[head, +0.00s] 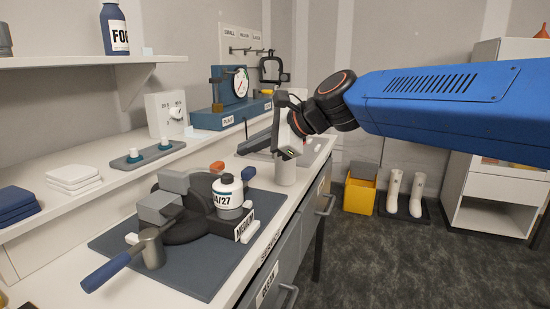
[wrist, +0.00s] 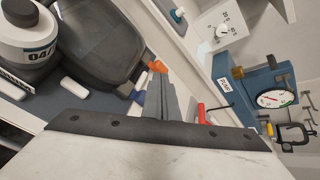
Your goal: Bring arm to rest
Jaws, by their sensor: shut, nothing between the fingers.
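My arm reaches in from the right of the head view, over the bench edge. My gripper (wrist: 157,72) shows in the wrist view with its dark fingers together and nothing between them.
A blue gauge stand (head: 231,112) is on the shelf behind. A yellow bin (head: 359,194) and white boots (head: 393,193) stand on the floor. The floor in front is clear.

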